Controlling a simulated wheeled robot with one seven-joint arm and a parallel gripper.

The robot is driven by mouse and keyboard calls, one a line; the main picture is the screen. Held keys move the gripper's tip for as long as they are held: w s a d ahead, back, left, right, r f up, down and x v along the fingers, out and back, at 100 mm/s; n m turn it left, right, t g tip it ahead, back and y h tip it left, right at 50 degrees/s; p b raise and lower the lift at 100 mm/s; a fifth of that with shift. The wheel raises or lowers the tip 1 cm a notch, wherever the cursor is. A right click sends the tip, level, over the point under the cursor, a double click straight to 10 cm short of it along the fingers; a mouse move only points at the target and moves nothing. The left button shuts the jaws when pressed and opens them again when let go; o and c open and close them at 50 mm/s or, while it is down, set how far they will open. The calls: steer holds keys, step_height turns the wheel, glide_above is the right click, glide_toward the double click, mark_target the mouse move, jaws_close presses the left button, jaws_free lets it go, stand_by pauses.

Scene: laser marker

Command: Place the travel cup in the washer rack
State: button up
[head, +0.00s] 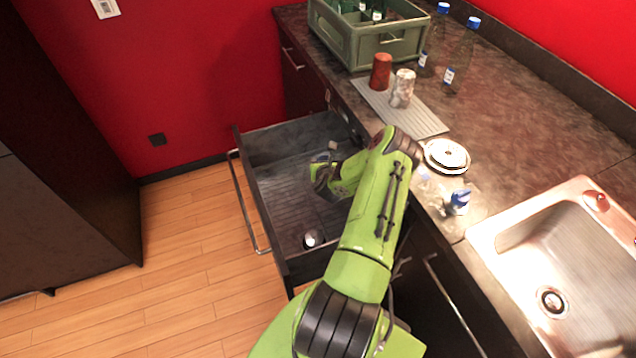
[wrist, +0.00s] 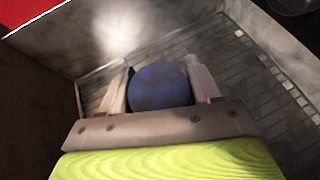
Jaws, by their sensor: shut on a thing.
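The washer rack (head: 290,185) is the gridded floor of a pulled-out dark drawer; its grid also shows in the wrist view (wrist: 270,95). My gripper (head: 325,178) is down inside the drawer, near its back half. In the wrist view my gripper (wrist: 158,75) has its two fingers on either side of a dark blue round thing, the end of the travel cup (wrist: 160,88), and is shut on it. The cup's far side is hidden beneath this end. Whether it touches the rack floor cannot be told. My arm hides part of the drawer in the head view.
A shiny cup-like thing (head: 313,238) sits in the drawer's near part. On the counter, a red-brown cup (head: 381,71) and a marbled cup (head: 402,88) stand on a grey mat (head: 430,123). White plates (head: 447,155) and a sink (head: 570,270) lie right of my arm.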

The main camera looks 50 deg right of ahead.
steer(key=f+b, duration=0.3)
steer(key=f, duration=0.6)
steer(key=shift+a, duration=0.2)
steer(key=o, duration=1.1)
steer(key=shift+f, duration=0.1)
steer(key=shift+o, duration=0.2)
